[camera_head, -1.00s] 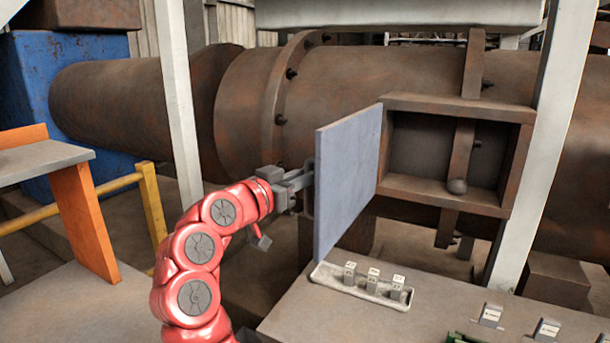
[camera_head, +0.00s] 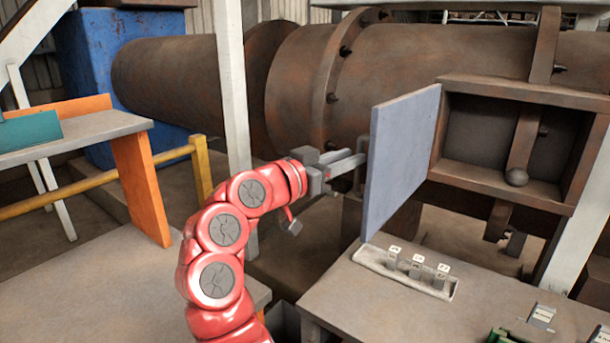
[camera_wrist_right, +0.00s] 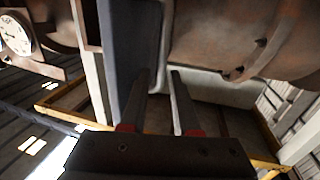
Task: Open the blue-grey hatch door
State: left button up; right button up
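The blue-grey hatch door (camera_head: 402,160) stands swung wide open from the left side of the rusty brown hatch frame (camera_head: 540,95). Its edge is towards the left of the frame and its near face is turned to me. My right gripper (camera_head: 358,163) is at the door's far side, by a grey handle partly hidden behind the door edge. In the right wrist view, the two fingers (camera_wrist_right: 159,100) are apart and lie alongside the door panel (camera_wrist_right: 131,45). I cannot tell whether the handle is between them. My left gripper is not in view.
A table (camera_head: 340,290) with a pale tray (camera_head: 375,263) of small labelled blocks stands below the door. A white post (camera_head: 232,90) and yellow rail (camera_head: 95,185) are left of my arm. A big rusty pipe (camera_head: 190,80) runs behind.

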jog(key=b+v, duration=0.1)
jog(key=v, duration=1.2)
jog(key=shift+a, duration=0.15)
